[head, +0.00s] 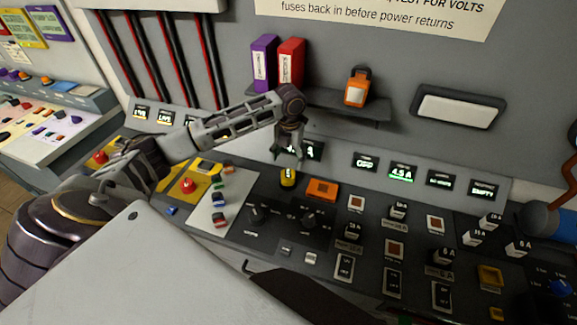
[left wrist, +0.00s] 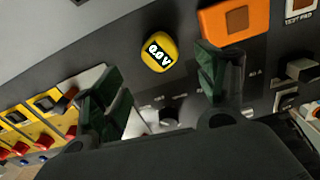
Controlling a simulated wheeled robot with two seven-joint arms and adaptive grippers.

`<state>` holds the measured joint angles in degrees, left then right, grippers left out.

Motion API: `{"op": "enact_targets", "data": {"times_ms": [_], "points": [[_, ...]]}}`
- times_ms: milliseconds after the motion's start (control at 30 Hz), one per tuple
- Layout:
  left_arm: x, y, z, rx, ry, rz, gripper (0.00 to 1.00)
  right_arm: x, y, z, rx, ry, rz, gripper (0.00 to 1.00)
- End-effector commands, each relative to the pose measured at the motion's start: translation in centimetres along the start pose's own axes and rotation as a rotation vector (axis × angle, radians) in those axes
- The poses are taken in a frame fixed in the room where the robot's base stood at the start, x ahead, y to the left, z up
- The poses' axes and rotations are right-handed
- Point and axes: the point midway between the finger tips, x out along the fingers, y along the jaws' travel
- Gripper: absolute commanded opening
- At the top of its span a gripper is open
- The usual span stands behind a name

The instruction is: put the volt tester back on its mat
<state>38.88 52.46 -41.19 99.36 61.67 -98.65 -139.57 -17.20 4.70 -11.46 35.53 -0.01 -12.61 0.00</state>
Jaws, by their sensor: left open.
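The volt tester (head: 288,178) is a small yellow piece with a dark display. It sits on the dark console top, just left of an orange pad (head: 322,189) with a darker square in it, which looks like the mat. In the left wrist view the tester (left wrist: 159,50) reads 0.0 V, and the orange pad (left wrist: 228,22) lies to its right, apart from it. My left gripper (head: 289,150) is above and behind the tester in the head view. Its green-tipped fingers (left wrist: 160,72) are spread and empty, with the tester showing beyond the gap. My right gripper does not show.
Fuses and switches (head: 397,212) crowd the console to the right. A white panel (head: 213,208) with small coloured pieces and yellow panels with red buttons (head: 187,185) lie left. A wall shelf (head: 350,105) holds two binders and an orange device (head: 357,88).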

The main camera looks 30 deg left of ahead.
Motion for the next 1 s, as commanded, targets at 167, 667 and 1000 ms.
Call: {"op": "enact_targets", "data": {"times_ms": [167,667,1000], "points": [[-1.5,-0.1,0.0,0.001,0.0,-0.001,0.73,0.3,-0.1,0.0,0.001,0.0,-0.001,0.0],[-2.0,0.0,0.0,0.001,0.001,0.0,0.73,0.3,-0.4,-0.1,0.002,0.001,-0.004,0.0],[-2.0,0.0,0.0,0.001,0.001,0.0,0.73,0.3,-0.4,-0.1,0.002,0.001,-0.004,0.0]]}}
